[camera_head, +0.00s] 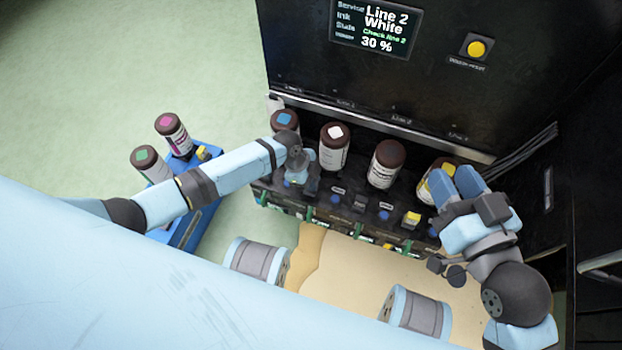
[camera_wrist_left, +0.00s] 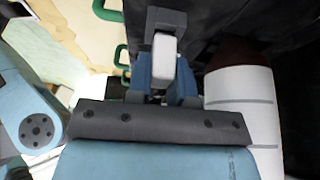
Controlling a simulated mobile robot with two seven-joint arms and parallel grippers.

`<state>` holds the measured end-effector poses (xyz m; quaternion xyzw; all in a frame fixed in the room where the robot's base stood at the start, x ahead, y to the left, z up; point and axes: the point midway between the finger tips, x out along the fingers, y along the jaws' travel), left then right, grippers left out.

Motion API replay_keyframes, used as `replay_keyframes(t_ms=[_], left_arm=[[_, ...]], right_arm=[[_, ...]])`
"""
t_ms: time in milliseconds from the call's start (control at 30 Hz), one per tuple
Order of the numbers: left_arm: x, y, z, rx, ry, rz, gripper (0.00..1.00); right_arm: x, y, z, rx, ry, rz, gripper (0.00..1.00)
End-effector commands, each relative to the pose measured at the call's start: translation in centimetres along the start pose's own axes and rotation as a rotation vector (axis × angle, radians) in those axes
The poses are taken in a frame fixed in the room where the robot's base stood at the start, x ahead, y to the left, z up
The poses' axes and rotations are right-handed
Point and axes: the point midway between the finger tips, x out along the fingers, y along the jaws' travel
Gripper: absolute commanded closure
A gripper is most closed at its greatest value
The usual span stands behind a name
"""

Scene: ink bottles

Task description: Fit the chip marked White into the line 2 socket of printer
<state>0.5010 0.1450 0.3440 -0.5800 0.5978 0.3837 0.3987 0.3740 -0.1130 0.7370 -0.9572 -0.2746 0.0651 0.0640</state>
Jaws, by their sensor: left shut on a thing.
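My left gripper (camera_head: 299,182) is shut on a small grey chip with a white face (camera_wrist_left: 163,58), between its blue fingers in the left wrist view. The chip's marking is not readable. The gripper is at the left part of the socket row on the black printer (camera_head: 420,75). I cannot tell whether the chip touches a socket. The printer's screen (camera_head: 375,27) reads "Line 2 White", "Check line 2" and "30 %". A bottle with a white cap mark (camera_head: 333,150) stands right of the gripper. My right gripper (camera_head: 457,182) is over the yellow-marked bottle; its finger gap is unclear.
A blue-marked bottle (camera_head: 285,119) stands behind my left gripper, and a brown-capped bottle (camera_head: 384,168) stands farther right. A yellow chip (camera_head: 412,218) sits in the socket row. A blue rack (camera_head: 207,212) at left holds green-marked (camera_head: 148,163) and magenta-marked (camera_head: 171,131) bottles.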

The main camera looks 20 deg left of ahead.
Motion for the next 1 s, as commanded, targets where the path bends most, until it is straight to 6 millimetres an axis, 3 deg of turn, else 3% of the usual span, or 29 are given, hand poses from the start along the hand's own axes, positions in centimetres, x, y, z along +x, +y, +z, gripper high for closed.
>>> replay_keyframes(t_ms=[733, 767, 867, 1000], left_arm=[[0.59, -0.01, 0.26, 0.000, 0.000, 0.000, 1.00], [0.59, -0.01, 0.26, 0.000, 0.000, 0.000, 0.75], [0.59, 0.00, 0.26, 0.000, 0.000, 0.000, 0.52], [0.59, 0.00, 0.26, 0.000, 0.000, 0.000, 0.50]], right_arm=[[0.00, 0.01, -0.08, -0.001, 0.001, 0.000, 0.61], [0.00, 0.01, -0.08, -0.001, 0.001, 0.000, 0.61], [0.00, 0.01, -0.08, -0.001, 0.001, 0.000, 0.61], [0.00, 0.00, -0.09, -0.001, 0.001, 0.000, 0.61]])
